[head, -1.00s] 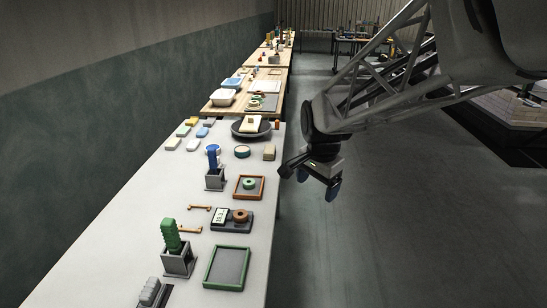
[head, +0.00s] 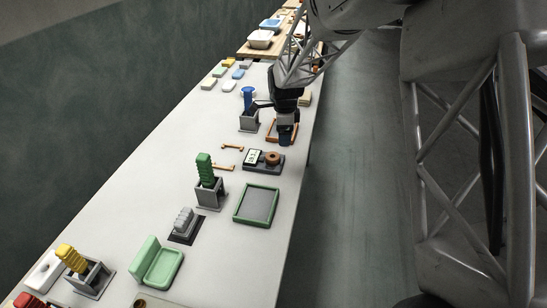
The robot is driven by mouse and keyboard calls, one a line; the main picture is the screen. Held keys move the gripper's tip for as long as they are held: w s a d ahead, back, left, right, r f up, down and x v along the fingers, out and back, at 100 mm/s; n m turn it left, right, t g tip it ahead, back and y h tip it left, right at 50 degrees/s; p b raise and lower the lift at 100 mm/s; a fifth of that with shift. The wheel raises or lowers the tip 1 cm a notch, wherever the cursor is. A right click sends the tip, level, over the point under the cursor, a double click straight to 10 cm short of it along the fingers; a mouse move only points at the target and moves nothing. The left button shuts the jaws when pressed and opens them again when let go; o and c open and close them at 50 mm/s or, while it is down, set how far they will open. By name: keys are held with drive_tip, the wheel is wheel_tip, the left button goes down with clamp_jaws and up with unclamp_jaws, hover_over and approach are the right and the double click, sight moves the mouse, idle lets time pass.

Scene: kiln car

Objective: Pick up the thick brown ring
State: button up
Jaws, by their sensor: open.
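The thick brown ring (head: 273,157) lies flat on the right part of a dark grey base (head: 263,167), beside a white panel with dark markings (head: 254,156). My gripper (head: 285,139) points down just beyond the ring, over the orange-rimmed tray (head: 269,134). It is open and holds nothing that I can see. It appears apart from the ring, and its height above the table is hard to tell. It hides much of the orange tray and whatever lies in it.
Two orange-brown brackets (head: 224,167) lie left of the base. A green block stands in a grey holder (head: 219,193) nearer, beside a green-rimmed tray (head: 236,215). A blue-topped item in another grey holder (head: 249,122) stands close left of my gripper.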

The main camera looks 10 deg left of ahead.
sight(273, 156)
drive_tip(key=shift+m, duration=0.7)
drive_tip(key=a+f, duration=0.1)
drive_tip(key=w+a+f, duration=0.1)
drive_tip(key=a+f, duration=0.1)
drive_tip(key=a, duration=0.1)
drive_tip(key=shift+w+f, duration=0.35)
drive_tip(key=shift+f, duration=0.1)
drive_tip(key=shift+f, duration=1.2)
drive_tip(key=shift+f, duration=0.1)
drive_tip(key=shift+s+f, duration=0.15)
drive_tip(key=shift+f, duration=1.15)
drive_tip(key=shift+s+f, duration=0.1)
drive_tip(key=shift+f, duration=1.15)
drive_tip(key=shift+c, duration=0.3)
drive_tip(key=c, duration=1.1)
drive_tip(key=shift+o, duration=0.2)
drive_tip(key=shift+r, duration=0.15)
